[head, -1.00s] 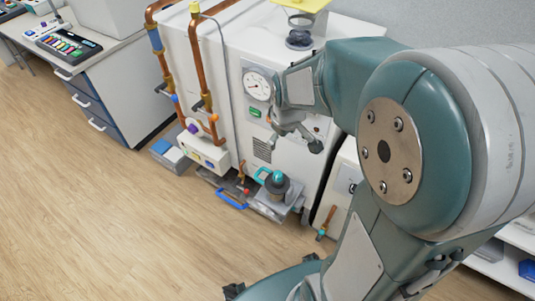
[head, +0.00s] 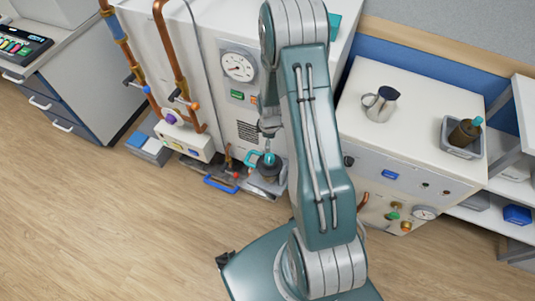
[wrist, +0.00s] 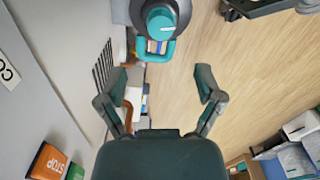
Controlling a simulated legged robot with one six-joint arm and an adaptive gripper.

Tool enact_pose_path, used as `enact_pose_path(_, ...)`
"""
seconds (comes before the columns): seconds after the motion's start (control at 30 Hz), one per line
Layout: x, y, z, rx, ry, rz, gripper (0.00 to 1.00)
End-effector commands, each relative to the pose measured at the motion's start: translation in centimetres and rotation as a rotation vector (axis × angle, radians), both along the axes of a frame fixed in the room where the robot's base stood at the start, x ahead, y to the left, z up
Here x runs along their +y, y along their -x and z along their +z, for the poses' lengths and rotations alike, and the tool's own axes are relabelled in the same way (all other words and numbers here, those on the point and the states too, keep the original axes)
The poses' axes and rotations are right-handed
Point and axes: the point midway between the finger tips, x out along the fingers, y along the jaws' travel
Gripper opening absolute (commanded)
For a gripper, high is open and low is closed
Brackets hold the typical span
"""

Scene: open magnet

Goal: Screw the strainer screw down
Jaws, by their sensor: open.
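The strainer screw, a round teal knob (head: 268,159), tops a dark strainer body (head: 268,171) low at the front of the white machine. In the wrist view the knob (wrist: 161,22) is at the top edge, beyond the fingertips, with a teal loop handle (wrist: 155,50) beside it. My gripper (wrist: 160,75) is open and empty, with its fingers spread wide. In the head view my gripper (head: 268,127) hangs above the knob, apart from it, and is partly hidden by my arm. How far down the screw sits cannot be told.
The white machine (head: 235,110) with copper pipes (head: 172,45) and a gauge (head: 239,67) stands close behind. A blue handle (head: 220,184) lies low to the left. At right, a white cabinet (head: 400,150) bears a metal jug (head: 381,104) and a grey bin (head: 462,148). The floor at left is clear.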

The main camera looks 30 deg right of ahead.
Motion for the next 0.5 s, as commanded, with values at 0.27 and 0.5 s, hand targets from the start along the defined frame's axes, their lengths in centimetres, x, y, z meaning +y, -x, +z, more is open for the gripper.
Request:
enact_pose_path(0.27,0.1,0.1,-4.8,0.005,-0.002,-0.001,0.85)
enact_pose_path(0.5,0.0,0.0,-8.5,0.002,-0.001,-0.001,0.85)
